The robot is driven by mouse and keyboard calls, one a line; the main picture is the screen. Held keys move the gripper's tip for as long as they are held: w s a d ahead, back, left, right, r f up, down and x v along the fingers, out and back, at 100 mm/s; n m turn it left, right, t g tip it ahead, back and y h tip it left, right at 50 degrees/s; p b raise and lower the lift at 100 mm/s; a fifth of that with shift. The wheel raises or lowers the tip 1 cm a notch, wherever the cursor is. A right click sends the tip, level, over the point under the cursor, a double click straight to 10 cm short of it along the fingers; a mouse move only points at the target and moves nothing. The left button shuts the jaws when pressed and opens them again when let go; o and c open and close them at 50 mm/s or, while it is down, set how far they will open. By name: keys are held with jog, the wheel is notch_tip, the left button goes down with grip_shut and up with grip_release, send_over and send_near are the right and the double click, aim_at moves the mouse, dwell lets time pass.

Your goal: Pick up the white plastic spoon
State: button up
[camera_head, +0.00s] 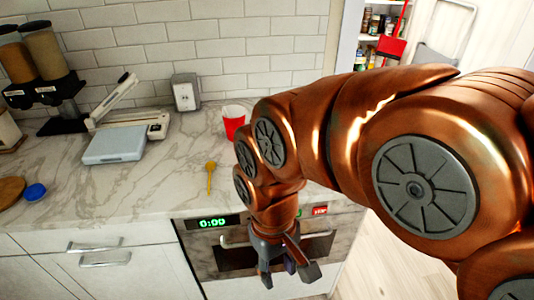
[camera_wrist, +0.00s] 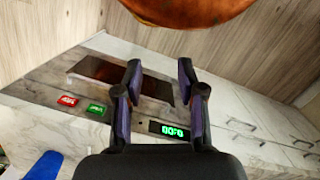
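A yellow spoon-shaped utensil (camera_head: 210,177) lies on the marble counter, left of my arm. I see no clearly white spoon in either view. My gripper (camera_head: 288,273) hangs below the counter edge, in front of the oven, to the right of and lower than the yellow utensil. In the wrist view my gripper (camera_wrist: 159,82) has its two fingers spread, with nothing between them. The oven front lies beyond the fingers. The yellow utensil does not show in the wrist view.
A red cup (camera_head: 235,121) stands behind the yellow utensil, close to my arm. A scale (camera_head: 116,144), a blue lid (camera_head: 35,192) and a dispenser (camera_head: 42,60) are further left. The oven (camera_head: 224,253) is under the counter. The counter around the utensil is clear.

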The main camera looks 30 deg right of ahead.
jog(key=w+d+r+t+b, duration=0.1)
jog(key=w+d+r, duration=0.15)
jog(key=w, duration=0.65)
jog(key=w+d+r, duration=0.1)
jog(key=w+d, duration=0.2)
jog(key=w, duration=0.6)
jog(key=w+d+f+m, duration=0.1)
jog(key=w+d, duration=0.2)
jog(key=d, duration=0.2)
jog(key=w+d+m, duration=0.1)
jog(key=w+d, duration=0.3)
jog(key=d, duration=0.1)
jog(key=w+d+f+m, duration=0.1)
jog(key=w+d+m, duration=0.1)
jog(key=w+d, duration=0.2)
jog(key=shift+d+f+t+b, duration=0.35)
jog(key=shift+d+t+b, duration=0.05)
jog(key=shift+d, duration=0.05)
jog(key=shift+d+f, duration=0.1)
jog(key=shift+d, duration=0.2)
jog(key=shift+f, duration=0.2)
jog(key=shift+w+f+p, duration=0.1)
jog(key=shift+f+p, duration=1.15)
jog(key=shift+f, duration=2.45)
grip_shut()
